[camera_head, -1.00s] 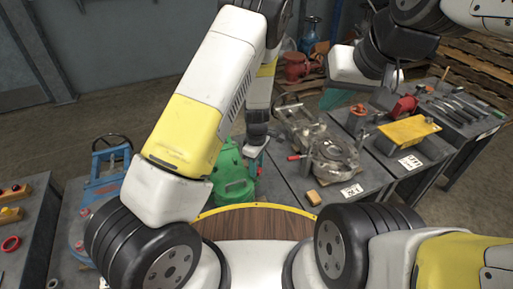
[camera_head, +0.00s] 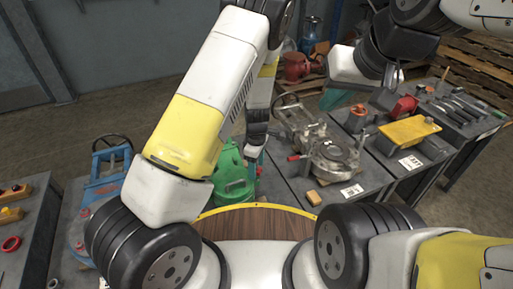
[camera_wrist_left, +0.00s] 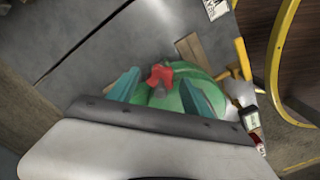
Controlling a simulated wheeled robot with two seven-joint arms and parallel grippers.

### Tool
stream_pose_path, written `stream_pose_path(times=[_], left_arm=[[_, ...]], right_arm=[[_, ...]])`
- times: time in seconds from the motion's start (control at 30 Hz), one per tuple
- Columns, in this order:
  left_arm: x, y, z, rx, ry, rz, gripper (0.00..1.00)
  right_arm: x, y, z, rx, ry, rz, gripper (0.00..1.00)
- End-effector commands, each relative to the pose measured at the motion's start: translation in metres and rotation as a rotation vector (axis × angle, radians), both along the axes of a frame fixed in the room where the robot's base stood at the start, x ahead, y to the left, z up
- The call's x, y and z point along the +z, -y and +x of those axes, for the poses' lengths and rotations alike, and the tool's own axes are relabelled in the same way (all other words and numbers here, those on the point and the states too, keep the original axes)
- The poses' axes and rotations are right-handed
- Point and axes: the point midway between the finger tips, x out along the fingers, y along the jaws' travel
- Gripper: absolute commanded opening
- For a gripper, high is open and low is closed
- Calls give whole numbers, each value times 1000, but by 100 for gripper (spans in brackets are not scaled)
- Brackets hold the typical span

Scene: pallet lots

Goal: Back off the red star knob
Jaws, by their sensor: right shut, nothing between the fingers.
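The red star knob (camera_wrist_left: 160,76) sits on a green rounded body in the left wrist view. The green body (camera_head: 232,180) also shows in the head view, partly hidden behind my left arm; I cannot make out the knob clearly there. My left gripper (camera_wrist_left: 160,80) is open, its two teal fingers apart on either side of the knob. I cannot tell whether they touch it. In the head view my left gripper (camera_head: 254,152) points down beside the green body. My right gripper (camera_head: 335,98) is shut and empty, above the tables at the back right.
A grey metal fixture (camera_head: 333,158) and a small wooden block (camera_head: 313,198) are right of the green body. A yellow plate (camera_head: 408,131) stands farther right. A blue machine (camera_head: 105,180) is at the left. A red valve (camera_head: 296,66) stands behind.

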Motion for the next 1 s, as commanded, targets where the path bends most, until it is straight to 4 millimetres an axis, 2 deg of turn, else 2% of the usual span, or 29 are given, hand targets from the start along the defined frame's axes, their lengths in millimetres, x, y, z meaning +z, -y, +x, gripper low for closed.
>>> stream_pose_path(times=[0.27,0.7,1.0], left_arm=[[5,1,0,-1,0,0,58],[71,1,0,-2,1,0,58],[78,0,0,1,-1,0,58]], right_arm=[[0,0,0,0,0,0,0],[0,0,0,0,0,0,0],[0,0,0,0,0,0,0]])
